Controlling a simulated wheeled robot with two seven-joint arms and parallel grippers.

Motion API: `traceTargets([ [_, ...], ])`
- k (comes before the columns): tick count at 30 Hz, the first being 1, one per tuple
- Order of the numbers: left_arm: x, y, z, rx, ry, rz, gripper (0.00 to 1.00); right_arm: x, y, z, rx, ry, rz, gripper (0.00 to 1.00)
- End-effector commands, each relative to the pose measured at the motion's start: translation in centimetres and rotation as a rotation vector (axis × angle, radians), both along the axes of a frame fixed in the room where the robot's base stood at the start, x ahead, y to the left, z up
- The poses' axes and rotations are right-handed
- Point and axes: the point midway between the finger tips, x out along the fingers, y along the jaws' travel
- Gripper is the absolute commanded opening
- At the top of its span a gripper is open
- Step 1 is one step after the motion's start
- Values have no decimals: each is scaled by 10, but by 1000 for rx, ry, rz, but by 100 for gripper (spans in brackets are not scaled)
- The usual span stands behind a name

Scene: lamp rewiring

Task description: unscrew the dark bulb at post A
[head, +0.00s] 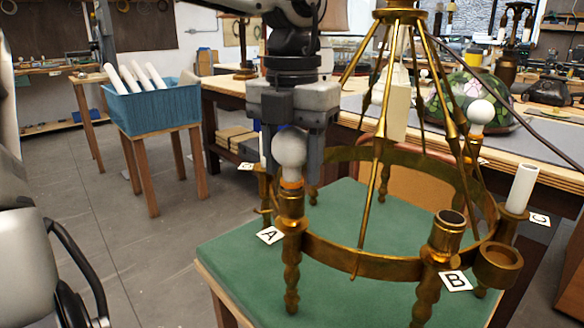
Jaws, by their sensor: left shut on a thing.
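The dark bulb (290,150), a greyish globe, stands upright at post A (291,212) of the brass chandelier (360,262). A card marked A (270,236) is beside the post. My left gripper (292,158) comes down from above and is shut on the bulb, one finger at each side. An orange-and-white band shows between the globe and the brass cup; I cannot tell how far the bulb is threaded in. My right gripper is not in view.
The chandelier rests on a green-topped table (225,255). Its slanted rods rise right of my gripper. Post B (447,235) has an open cup; post C has a white sleeve (522,188). Another bulb (481,112) stands behind. A blue bin (155,108) holds white tubes.

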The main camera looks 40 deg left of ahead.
Motion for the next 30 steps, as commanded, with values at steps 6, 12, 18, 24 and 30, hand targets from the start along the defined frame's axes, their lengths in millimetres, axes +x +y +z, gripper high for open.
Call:
traceTargets([
  [6, 1, 0, 4, 0, -3, 8, 28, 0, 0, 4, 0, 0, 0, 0],
  [12, 1, 0, 14, -1, -2, 6, 28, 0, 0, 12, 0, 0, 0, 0],
  [18, 0, 0, 21, -1, -1, 5, 28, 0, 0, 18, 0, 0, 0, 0],
  [24, 0, 0, 30, -1, -2, 5, 28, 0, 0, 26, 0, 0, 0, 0],
  [30, 0, 0, 49, -1, -1, 4, 28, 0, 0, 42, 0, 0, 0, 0],
])
